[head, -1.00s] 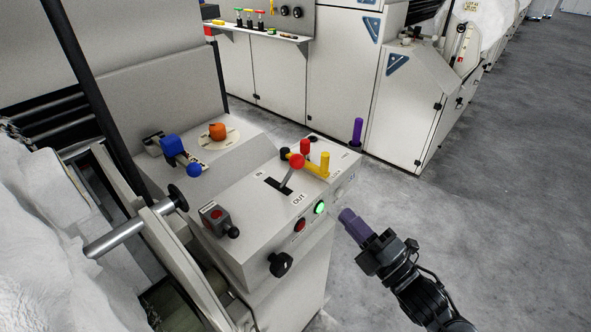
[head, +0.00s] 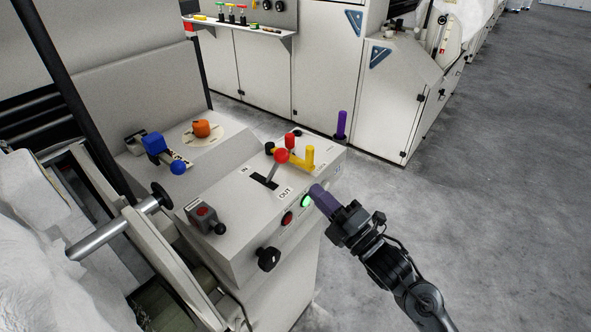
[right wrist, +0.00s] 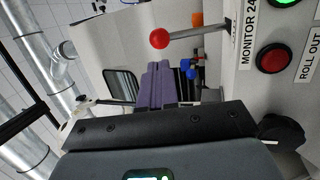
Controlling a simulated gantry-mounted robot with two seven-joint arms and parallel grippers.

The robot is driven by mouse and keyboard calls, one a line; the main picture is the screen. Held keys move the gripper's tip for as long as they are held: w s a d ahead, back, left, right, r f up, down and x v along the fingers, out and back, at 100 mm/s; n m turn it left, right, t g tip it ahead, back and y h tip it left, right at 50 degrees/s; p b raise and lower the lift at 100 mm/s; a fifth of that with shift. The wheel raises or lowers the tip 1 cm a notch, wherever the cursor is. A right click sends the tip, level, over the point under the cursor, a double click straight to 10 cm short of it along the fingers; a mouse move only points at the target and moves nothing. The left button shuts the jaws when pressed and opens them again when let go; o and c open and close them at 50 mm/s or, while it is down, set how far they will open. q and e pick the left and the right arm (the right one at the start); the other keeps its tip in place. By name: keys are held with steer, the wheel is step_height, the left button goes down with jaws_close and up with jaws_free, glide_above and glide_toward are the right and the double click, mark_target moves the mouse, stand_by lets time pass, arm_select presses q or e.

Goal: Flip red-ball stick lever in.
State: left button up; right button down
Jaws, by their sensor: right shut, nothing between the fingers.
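The red-ball stick lever (head: 281,156) stands in a dark slot on top of the beige control box (head: 225,240). Its stick meets the slot nearer the OUT label (head: 286,193) than the IN label (head: 244,170). My right gripper (head: 315,190) has purple fingers, shut and empty. In the head view it is right of and below the red ball, by the lit green button, apart from the lever. In the right wrist view the red-ball lever (right wrist: 160,39) shows above the shut gripper fingers (right wrist: 158,68). My left gripper is not in view.
A yellow handle (head: 309,156) and red knob (head: 290,141) stand close behind the lever. The green button (head: 306,202), red button (head: 287,218) and black knob (head: 268,259) are on the front face. A blue lever (head: 178,167) lies farther left. Open floor lies to the right.

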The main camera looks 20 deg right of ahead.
mark_target(274, 168)
steer(key=x, duration=0.8)
steer(key=shift+b, duration=0.4)
steer(key=shift+w, duration=0.15)
